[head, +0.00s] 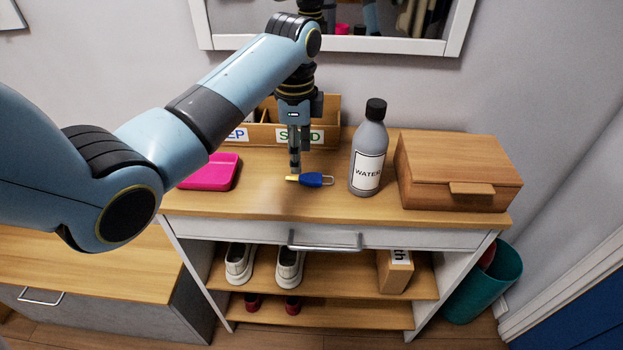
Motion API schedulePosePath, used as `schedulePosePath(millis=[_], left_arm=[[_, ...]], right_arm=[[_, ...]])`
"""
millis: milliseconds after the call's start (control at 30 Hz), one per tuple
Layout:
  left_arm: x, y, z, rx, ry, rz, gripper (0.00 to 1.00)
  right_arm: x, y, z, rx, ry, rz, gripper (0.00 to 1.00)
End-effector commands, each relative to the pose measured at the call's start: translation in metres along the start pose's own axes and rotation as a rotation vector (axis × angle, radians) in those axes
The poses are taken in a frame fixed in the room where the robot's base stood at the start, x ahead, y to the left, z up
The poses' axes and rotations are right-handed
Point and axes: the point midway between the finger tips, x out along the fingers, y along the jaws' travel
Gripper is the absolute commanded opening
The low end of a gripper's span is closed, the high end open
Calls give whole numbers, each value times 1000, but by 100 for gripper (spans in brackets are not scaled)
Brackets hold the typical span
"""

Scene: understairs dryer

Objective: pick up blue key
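The blue key (312,180) lies on the wooden top of the console table (250,200), near its front edge. It has a blue grip, a yellowish tip at its left end and a ring at its right end. My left gripper (294,168) points down over the key's left part, its fingertips just above or behind it. I cannot tell whether the fingers touch the key or how far apart they are. My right gripper is out of view.
A pink tray (211,171) lies left of the key. A grey water bottle (369,150) stands close on the right, with a wooden box (455,170) beyond it. A labelled wooden organizer (262,133) stands behind my gripper, below a mirror (400,22).

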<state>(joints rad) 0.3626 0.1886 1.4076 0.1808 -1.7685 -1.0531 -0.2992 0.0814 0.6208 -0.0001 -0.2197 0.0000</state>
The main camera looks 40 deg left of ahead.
Motion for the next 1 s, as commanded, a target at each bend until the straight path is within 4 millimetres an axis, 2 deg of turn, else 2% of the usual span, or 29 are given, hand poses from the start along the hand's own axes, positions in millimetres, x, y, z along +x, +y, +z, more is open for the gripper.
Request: schedulePosePath(millis=[167, 400, 500, 700, 767, 1000], left_arm=[[15, 0, 1, -1, -1, 1, 53], [52, -2, 2, 0, -1, 1, 53], [58, -2, 3, 0, -1, -1, 53], [59, -2, 3, -1, 0, -2, 53], [59, -2, 3, -1, 0, -2, 48], [58, -2, 3, -1, 0, -2, 17]], right_arm=[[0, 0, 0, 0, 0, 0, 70], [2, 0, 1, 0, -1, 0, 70], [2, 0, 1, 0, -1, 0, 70], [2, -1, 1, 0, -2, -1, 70], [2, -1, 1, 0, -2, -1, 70], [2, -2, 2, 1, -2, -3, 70]])
